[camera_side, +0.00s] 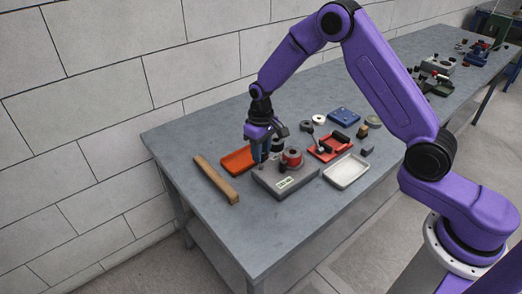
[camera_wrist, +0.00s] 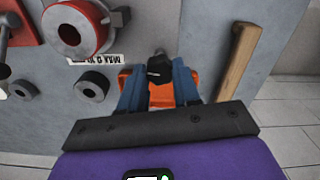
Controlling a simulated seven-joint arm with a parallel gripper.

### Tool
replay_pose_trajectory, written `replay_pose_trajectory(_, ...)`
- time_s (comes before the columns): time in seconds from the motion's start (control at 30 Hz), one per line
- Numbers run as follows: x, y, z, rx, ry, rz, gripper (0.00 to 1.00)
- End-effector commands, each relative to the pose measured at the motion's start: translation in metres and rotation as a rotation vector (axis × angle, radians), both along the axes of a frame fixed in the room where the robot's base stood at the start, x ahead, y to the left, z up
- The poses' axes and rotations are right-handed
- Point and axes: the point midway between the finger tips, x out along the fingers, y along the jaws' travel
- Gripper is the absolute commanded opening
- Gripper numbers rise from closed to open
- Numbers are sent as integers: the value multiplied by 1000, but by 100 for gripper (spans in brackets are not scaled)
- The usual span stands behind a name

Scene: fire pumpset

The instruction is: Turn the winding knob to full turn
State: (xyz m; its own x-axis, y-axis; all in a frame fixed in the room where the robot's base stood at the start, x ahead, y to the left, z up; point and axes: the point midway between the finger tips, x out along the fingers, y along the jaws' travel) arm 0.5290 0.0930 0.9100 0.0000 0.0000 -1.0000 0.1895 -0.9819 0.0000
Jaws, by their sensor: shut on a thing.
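A grey box-shaped device (camera_side: 284,182) sits on the table in the side view, with a red round part (camera_side: 292,157) on top and a white label on its front. My gripper (camera_side: 265,157) points down at the device's left end. In the wrist view my gripper (camera_wrist: 158,76) has two blue fingers, one on each side of a small black knob (camera_wrist: 162,72), and is shut on it. The fingers partly cover the knob. The wrist view also shows the red round part (camera_wrist: 76,27) and black round knobs (camera_wrist: 92,86) on the device.
An orange tray (camera_side: 237,162) and a wooden bar (camera_side: 215,179) lie left of the device. A white tray (camera_side: 346,171) and a red tray (camera_side: 328,148) with parts are to its right. A blue tray (camera_side: 343,116) stands behind. The table front-left is clear.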

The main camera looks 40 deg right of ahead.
Motion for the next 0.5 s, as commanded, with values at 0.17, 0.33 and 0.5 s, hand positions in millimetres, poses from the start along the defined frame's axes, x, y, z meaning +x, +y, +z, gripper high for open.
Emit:
replay_pose_trajectory(0.17, 0, 0, 1, 0, 0, -170, 1)
replay_pose_trajectory(0.33, 0, 0, 1, 0, 0, -331, 1)
replay_pose_trajectory(0.5, 0, 0, 1, 0, 0, -492, 1)
